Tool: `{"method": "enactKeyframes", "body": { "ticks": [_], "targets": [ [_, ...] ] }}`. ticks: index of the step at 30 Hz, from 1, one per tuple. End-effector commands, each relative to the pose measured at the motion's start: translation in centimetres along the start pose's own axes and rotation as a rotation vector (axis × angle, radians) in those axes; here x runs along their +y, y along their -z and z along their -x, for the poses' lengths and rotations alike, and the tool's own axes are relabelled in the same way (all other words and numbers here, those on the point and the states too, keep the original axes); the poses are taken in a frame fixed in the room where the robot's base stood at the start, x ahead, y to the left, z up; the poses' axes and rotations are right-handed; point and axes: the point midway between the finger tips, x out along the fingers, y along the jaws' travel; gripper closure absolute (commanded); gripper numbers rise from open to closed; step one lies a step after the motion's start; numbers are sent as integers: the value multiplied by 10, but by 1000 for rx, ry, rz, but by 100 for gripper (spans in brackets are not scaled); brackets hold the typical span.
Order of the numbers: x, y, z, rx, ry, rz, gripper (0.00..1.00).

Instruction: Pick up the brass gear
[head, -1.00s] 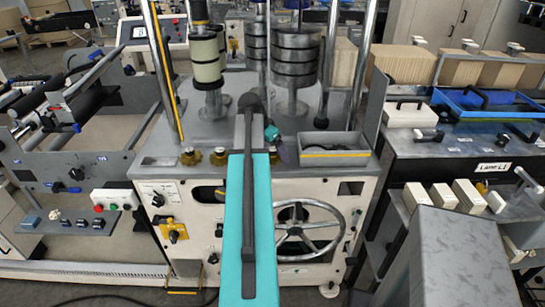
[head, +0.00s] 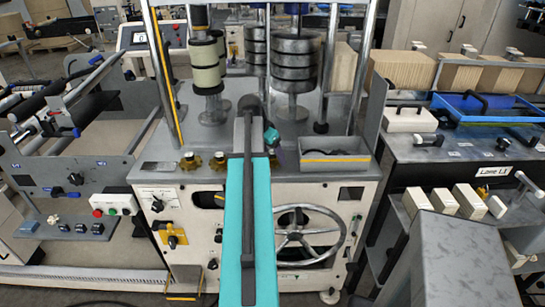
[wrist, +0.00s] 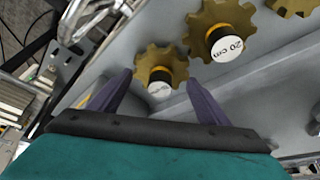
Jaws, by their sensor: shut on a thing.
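Three toothed brass gears with pale-capped hubs show in the wrist view. The nearest brass gear (wrist: 152,57) sits between the two purple fingers of my gripper (wrist: 158,77), which is shut on it. The label on its cap is too small to read. The middle brass gear (wrist: 199,45) has a cap marked "20 cm", and the third brass gear (wrist: 294,5) is cut off at the top right. In the head view, one brass gear (head: 188,161) and another brass gear (head: 219,160) stand on the machine's front ledge. My gripper (head: 277,144) is partly hidden by my arm.
A grey open tray (head: 335,162) is on the ledge right of my gripper. Upright posts and dark stacked discs (head: 295,62) stand behind. A spoked handwheel (head: 308,237) is on the machine's front. A side bench (head: 460,150) holds a blue tray (head: 487,107).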

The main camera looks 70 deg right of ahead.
Motion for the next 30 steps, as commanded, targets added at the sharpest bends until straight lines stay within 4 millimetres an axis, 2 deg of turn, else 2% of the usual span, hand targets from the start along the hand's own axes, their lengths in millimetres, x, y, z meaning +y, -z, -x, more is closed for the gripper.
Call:
{"method": "enactKeyframes", "body": {
  "ticks": [11,20,30],
  "targets": [
    [-1,10,23,2,1,0,65],
    [13,-18,37,2,1,1,65],
    [33,-64,61,2,2,1,65]
  ]
}}
